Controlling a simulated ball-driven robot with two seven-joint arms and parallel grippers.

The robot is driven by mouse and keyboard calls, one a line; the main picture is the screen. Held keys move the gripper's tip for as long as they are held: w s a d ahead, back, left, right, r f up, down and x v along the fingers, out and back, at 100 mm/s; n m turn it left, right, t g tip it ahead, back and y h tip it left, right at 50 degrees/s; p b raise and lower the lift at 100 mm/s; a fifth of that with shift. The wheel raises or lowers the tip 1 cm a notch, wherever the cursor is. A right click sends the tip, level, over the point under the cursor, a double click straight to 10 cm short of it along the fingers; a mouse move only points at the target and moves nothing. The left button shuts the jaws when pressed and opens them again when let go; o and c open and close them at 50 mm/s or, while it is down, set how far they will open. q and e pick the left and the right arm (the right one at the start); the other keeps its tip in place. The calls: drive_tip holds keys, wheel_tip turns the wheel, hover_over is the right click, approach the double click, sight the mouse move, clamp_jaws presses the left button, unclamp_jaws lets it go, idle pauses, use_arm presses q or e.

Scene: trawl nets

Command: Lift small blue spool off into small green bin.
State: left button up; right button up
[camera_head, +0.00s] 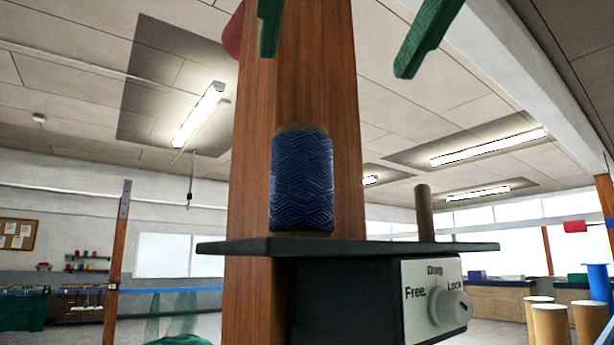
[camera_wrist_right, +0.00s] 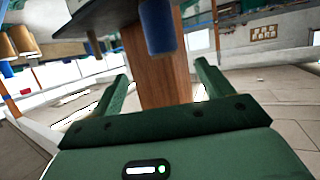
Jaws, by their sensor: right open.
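The small blue spool (camera_head: 302,182), wound with blue twine and tan at its top, stands upright on a dark shelf (camera_head: 390,247) in front of a wooden post. In the right wrist view the spool (camera_wrist_right: 158,28) shows near the top, with the picture upside down. My right gripper (camera_head: 336,65) has green fingers, spread apart and empty, above the spool in the head view. In the wrist view the right gripper (camera_wrist_right: 162,70) has the post between its fingers in the picture, with the spool beyond the fingertips. No small green bin can be made out.
A bare wooden peg (camera_head: 424,212) rises from the shelf right of the spool. A dark box with a white dial plate (camera_head: 432,295) marked Free and Lock hangs under the shelf. The wooden post (camera_head: 330,100) stands close behind.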

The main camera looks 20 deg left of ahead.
sight(310, 132)
drive_tip(key=p+x, duration=0.1)
drive_tip(key=x, duration=0.7)
drive_tip(key=shift+a+r, duration=0.2)
drive_tip(key=shift+w+a+f+p, duration=0.1)
drive_tip(key=shift+w+p, duration=0.05)
drive_tip(key=shift+p, duration=0.15)
drive_tip(key=shift+w+a+f, duration=0.1)
drive_tip(key=shift+w+f, duration=0.05)
drive_tip(key=shift+w, duration=0.05)
drive_tip(key=p+x, duration=0.2)
drive_tip(key=x, duration=0.2)
drive_tip(key=shift+w+a+f+p, duration=0.1)
drive_tip(key=shift+w+f+p, duration=0.1)
drive_tip(key=shift+f+p, duration=0.1)
drive_tip(key=shift+w+a, duration=0.1)
drive_tip(key=shift+s, duration=0.2)
drive_tip(key=shift+c, duration=1.2)
drive_tip(key=shift+s, duration=0.1)
drive_tip(key=c, duration=0.9)
